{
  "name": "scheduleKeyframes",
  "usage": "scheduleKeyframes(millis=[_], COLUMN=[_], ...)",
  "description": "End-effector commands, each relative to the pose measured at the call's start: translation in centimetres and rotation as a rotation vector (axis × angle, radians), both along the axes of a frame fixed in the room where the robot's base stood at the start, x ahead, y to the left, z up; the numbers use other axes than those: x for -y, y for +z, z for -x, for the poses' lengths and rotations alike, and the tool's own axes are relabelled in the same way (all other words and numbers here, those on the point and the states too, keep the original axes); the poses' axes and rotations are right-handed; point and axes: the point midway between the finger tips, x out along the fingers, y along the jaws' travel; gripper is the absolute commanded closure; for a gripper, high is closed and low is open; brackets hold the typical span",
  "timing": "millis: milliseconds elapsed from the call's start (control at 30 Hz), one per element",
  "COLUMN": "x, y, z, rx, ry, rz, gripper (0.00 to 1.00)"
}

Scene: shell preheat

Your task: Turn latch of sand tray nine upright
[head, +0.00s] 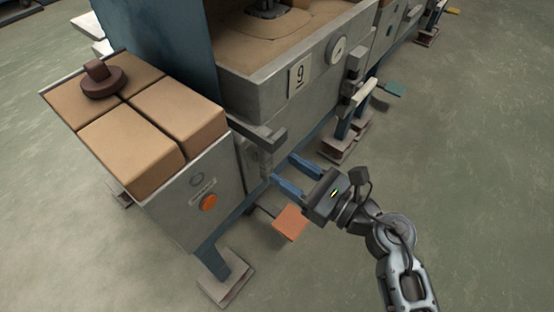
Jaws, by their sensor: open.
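Sand tray nine (252,97) is a grey metal box of brown sand with a plate (299,75) marked 9 on its front. A dark grey bar (262,134), which looks like its latch, sticks out roughly level from below the front's left corner. Its pivot is not clear. My gripper (282,167) is open, its two blue fingers spread and pointing left toward the cabinet face, just below the bar. I see nothing between the fingers. They look apart from the bar, though I cannot tell the depth gap.
A lower cabinet (185,205) at left has an orange button (209,203) and brown blocks on top, one bearing a dark red knob (102,80). An orange pedal (290,223) juts out below my gripper. A pale handle (359,98) stands right. Floor at right is clear.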

Motion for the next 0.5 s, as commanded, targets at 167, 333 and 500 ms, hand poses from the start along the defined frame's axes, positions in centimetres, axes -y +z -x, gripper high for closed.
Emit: scheduleKeyframes(millis=[167, 333, 500], x=[1.8, 2.3, 2.3], y=[0.1, 0.0, 0.0], z=[1.4, 1.9, 1.9], rx=[-0.001, 0.0, 0.001], ry=[-0.001, 0.001, 0.001], rz=[-0.001, 0.0, -0.001], gripper=[0.49, 0.49, 0.49])
